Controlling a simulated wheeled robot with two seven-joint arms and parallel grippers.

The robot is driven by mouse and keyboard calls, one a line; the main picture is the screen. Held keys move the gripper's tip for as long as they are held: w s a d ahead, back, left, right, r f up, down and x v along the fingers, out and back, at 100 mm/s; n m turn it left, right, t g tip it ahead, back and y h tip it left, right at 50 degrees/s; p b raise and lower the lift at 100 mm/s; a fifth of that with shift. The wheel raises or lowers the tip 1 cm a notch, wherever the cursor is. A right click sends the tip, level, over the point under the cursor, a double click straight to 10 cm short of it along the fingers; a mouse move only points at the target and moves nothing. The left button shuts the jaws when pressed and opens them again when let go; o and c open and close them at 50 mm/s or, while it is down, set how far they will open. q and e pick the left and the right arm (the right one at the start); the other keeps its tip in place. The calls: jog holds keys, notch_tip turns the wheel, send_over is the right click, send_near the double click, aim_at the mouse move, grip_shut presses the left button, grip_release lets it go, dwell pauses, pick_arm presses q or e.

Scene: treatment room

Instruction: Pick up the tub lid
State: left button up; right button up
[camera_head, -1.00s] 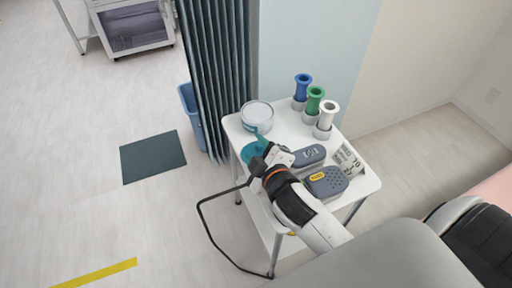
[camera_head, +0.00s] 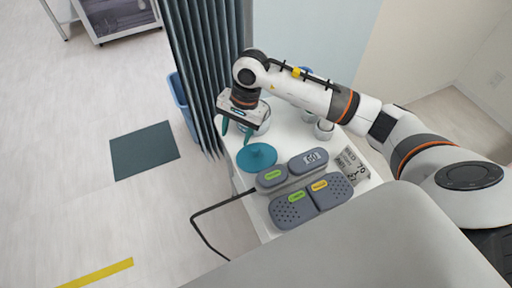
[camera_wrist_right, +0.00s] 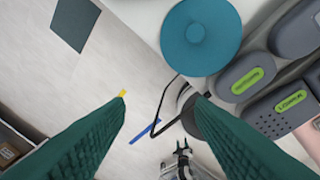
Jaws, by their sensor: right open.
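The tub lid (camera_head: 257,157) is a teal disc with a small raised knob, lying on the left part of the white table. It also shows at the top of the right wrist view (camera_wrist_right: 222,28). My right gripper (camera_head: 235,130) is open and empty, with two dark green fingers apart. In the head view it hangs just up and left of the lid, near the table's left edge. In the wrist view the lid lies beyond the fingertips (camera_wrist_right: 160,98), not between them. The tub (camera_head: 266,123) is mostly hidden behind the gripper. My left gripper is not in view.
Grey devices with green and yellow labels (camera_head: 293,208) stand right of the lid. A printed card (camera_head: 352,165) lies further right. Rolls in holders (camera_head: 324,130) at the back are partly hidden by my right arm. A pleated curtain (camera_head: 200,60) hangs close to the gripper's left.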

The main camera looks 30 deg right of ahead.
jog(key=w+d+h, duration=0.1)
jog(key=d+h, duration=0.2)
jog(key=d, duration=0.2)
jog(key=p, duration=0.1)
send_over(255, 149)
notch_tip(255, 149, down, 5)
jog(key=shift+w+f, duration=0.15)
jog(key=f, duration=0.1)
jog(key=f+p, duration=0.1)
jog(key=f, duration=0.2)
jog(key=shift+s+f+p, duration=0.25)
jog(key=shift+f+p, duration=0.1)
jog(key=shift+w+f, duration=0.1)
jog(key=shift+f, duration=0.5)
grip_shut()
